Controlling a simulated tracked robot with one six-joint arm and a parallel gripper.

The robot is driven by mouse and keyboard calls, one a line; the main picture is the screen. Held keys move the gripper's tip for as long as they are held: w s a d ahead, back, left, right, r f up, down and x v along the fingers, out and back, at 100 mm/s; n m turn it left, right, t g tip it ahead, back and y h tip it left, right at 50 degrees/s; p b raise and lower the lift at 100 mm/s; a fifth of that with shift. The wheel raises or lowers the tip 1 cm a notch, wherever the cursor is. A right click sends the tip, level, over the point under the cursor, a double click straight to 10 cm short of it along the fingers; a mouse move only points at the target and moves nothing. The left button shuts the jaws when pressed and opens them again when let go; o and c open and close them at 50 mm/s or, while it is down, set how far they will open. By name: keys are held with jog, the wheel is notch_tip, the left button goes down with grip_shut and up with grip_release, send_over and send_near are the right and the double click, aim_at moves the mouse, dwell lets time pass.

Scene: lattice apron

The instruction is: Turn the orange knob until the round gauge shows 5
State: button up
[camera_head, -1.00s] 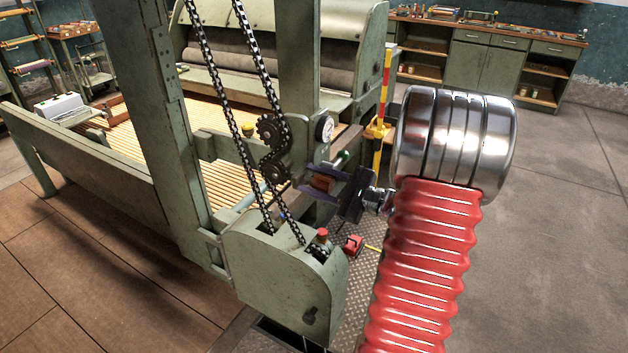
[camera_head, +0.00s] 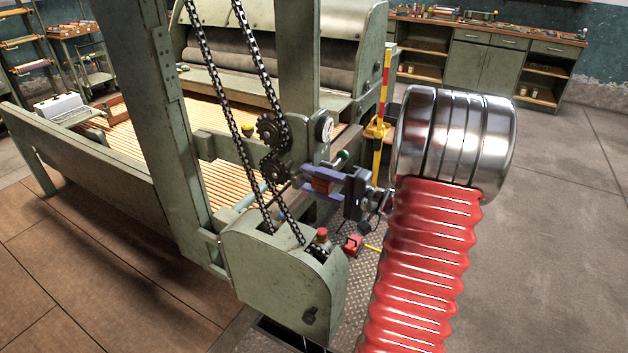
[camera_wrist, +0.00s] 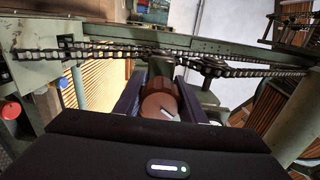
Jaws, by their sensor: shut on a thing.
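The orange knob (camera_head: 320,186) sits on the side of the green machine, below the round gauge. My gripper (camera_head: 318,184) has its two purple-blue fingers around the knob and is shut on it. In the wrist view the knob (camera_wrist: 160,101) shows brown-orange between the fingers, with a pale line on its face. The round gauge (camera_head: 324,127) has a white face on the machine frame above the knob; it is too small for me to read its pointer.
Chains (camera_head: 240,110) and dark sprockets (camera_head: 272,135) are left of the knob. A green housing with a red button (camera_head: 322,233) stands below. A yellow and red post (camera_head: 383,95) rises behind my gripper. A red box (camera_head: 353,244) sits low, near the housing.

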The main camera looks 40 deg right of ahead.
jog(key=shift+f+n, duration=0.25)
jog(key=shift+n, duration=0.85)
jog(key=shift+a, duration=0.1)
jog(key=o, duration=0.7)
jog(key=shift+c, duration=0.2)
jog(key=shift+o, duration=0.7)
jog(key=shift+r, duration=0.1)
jog(key=shift+s, duration=0.1)
jog(key=v, duration=1.3)
jog(key=shift+s, duration=0.35)
jog(key=shift+o, duration=0.5)
